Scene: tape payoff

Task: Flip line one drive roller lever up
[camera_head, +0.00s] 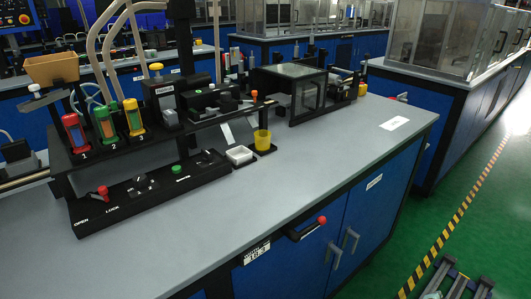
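A black machine assembly (165,187) stands on the grey bench at the left. Its front base plate carries a red-knobbed control (102,190) between OPEN and LOCK labels, and a green knob (176,170). Canisters marked 1 (red) (74,130), 2 (green) (105,124) and 3 (yellow) (134,117) stand behind the plate. A yellow-topped knob (156,68) and an orange-tipped lever (254,96) rise farther right. No label shows which one is line one's drive roller lever, and its position cannot be told. My gripper is not recognizable in this view.
A black handle with a red end (310,229) sticks out from the bench front. A white tray (239,155), a yellow cup (262,140) and a clear-sided box (293,90) stand on the bench. The bench top (330,150) is clear toward the front right. A grey frame (455,285) shows at bottom right.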

